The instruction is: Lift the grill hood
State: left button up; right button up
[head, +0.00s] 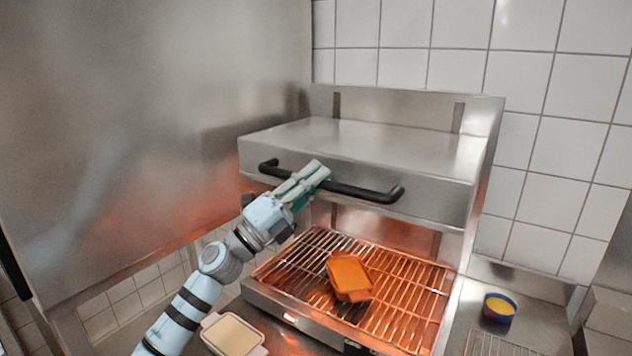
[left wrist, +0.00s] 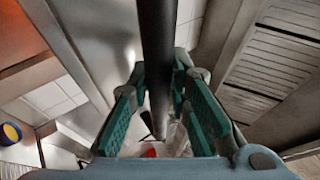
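The grill hood (head: 400,150) is a steel box with a black bar handle (head: 365,193) across its front. It stands raised, with an open gap above the grill rack (head: 405,300). My left gripper (head: 316,174) reaches up from the lower left to the handle, left of its middle. In the left wrist view the dark handle bar (left wrist: 157,50) runs between the two green-padded fingers, and their tips close in on both its sides. The fingers hide part of the handle in the head view. My right gripper is not in view.
A pale rectangular dish (head: 233,335) is at the front left, near my left arm. A blue bowl with yellow contents (head: 498,308) stands on the right counter. A large steel panel (head: 150,130) fills the left side.

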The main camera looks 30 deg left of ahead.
pick_arm(q)
jog(key=o, duration=0.4)
jog(key=shift+s+r, duration=0.1)
jog(key=shift+r, duration=0.1)
jog(key=shift+f, duration=0.1)
jog(key=shift+v, duration=3.8)
